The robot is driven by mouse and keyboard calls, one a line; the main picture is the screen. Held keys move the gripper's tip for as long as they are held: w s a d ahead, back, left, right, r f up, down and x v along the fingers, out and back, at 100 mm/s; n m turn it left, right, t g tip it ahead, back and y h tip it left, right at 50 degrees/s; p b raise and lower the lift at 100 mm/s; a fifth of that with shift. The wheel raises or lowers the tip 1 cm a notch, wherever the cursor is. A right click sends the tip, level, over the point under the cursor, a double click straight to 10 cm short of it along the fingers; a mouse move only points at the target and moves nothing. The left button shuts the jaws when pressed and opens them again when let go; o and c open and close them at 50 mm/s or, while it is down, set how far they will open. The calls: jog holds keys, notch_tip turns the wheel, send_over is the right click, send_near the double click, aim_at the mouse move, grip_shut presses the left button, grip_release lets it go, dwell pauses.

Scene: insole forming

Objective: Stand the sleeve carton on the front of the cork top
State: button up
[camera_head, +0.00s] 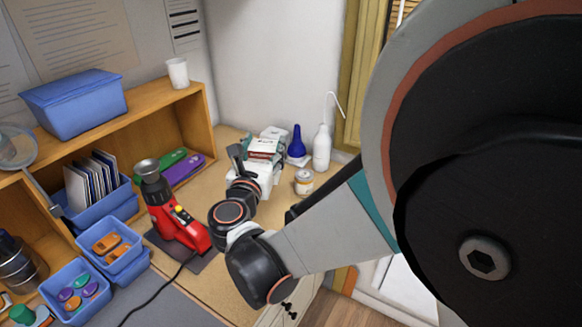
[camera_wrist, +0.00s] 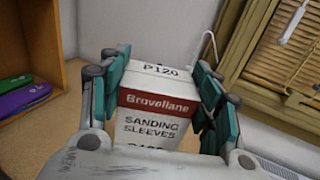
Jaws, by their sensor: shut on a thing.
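The sleeve carton (camera_wrist: 158,104) is white with a red band and reads "Sanding Sleeves" and "P120" in the wrist view. My gripper (camera_wrist: 160,80) is shut on it, with teal finger pads against its left and right sides. In the head view the carton (camera_head: 263,149) shows beyond my wrist, partly hidden by the gripper. The tan cork top (camera_head: 232,286) runs along the wall beneath it. Whether the carton's base touches the top is hidden.
A white bottle (camera_head: 321,147), a blue bottle (camera_head: 297,143) and a small jar (camera_head: 304,182) stand right of the carton. A red tool (camera_head: 178,221) stands on the left, beside blue bins (camera_head: 118,240). A wooden shelf (camera_head: 150,110) lines the wall.

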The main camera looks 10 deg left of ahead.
notch_tip(320, 180, down, 20)
jog(key=b, duration=1.3)
jog(key=shift+r, duration=0.1)
jog(key=o, duration=1.2)
jog(key=shift+c, duration=0.2)
